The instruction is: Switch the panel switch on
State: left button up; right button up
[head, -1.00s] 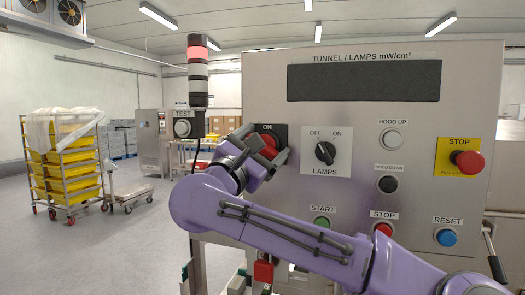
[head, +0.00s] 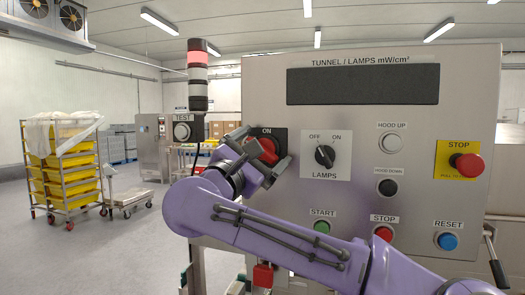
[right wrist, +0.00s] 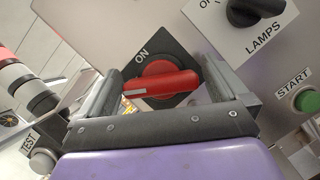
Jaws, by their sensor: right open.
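The panel switch is a red rotary handle (head: 268,150) on a black plate marked ON, at the left edge of the steel panel. It shows clearly in the right wrist view (right wrist: 160,83), with a white mark at the left end of its bar. My right gripper (head: 265,158) is in front of the switch and partly hides it in the head view. In the right wrist view my right gripper (right wrist: 166,88) is open, with one finger on each side of the red handle. My left gripper is not in view.
The black LAMPS knob (head: 325,154) is just right of the switch. Several push buttons, including a green START (head: 322,227) and a red STOP (head: 467,164), sit on the panel. A TEST box (head: 182,131) and a signal tower (head: 198,75) stand to the left.

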jog(key=b+v, duration=0.4)
jog(key=v, duration=0.6)
